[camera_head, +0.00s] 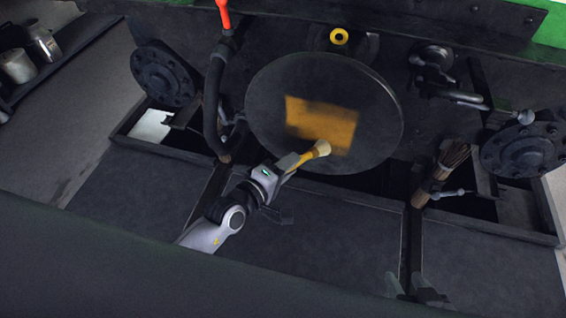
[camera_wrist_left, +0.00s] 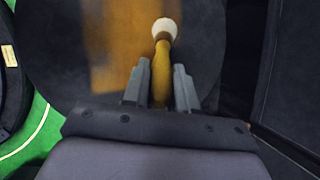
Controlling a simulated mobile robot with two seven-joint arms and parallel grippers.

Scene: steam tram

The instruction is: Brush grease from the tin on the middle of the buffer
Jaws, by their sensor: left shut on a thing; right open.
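The buffer (camera_head: 270,92) is a large dark round plate in the middle of the head view. An orange-yellow grease patch (camera_head: 318,116) covers its middle, and the patch also shows in the left wrist view (camera_wrist_left: 122,45). My left gripper (camera_head: 292,164) is shut on the yellow handle of a brush (camera_head: 306,157). The brush's pale bristle end (camera_wrist_left: 165,28) lies over the patch's lower edge in the head view; I cannot tell whether it touches. My right gripper (camera_head: 416,288) is open and empty at the lower right. I cannot identify the grease tin for certain.
A pale can (camera_head: 17,66) and a metal jug (camera_head: 42,42) stand at the upper left. A black hose (camera_head: 213,100) hangs left of the buffer. A coupling (camera_head: 450,90) and a bristly brown bundle (camera_head: 445,165) are on the right.

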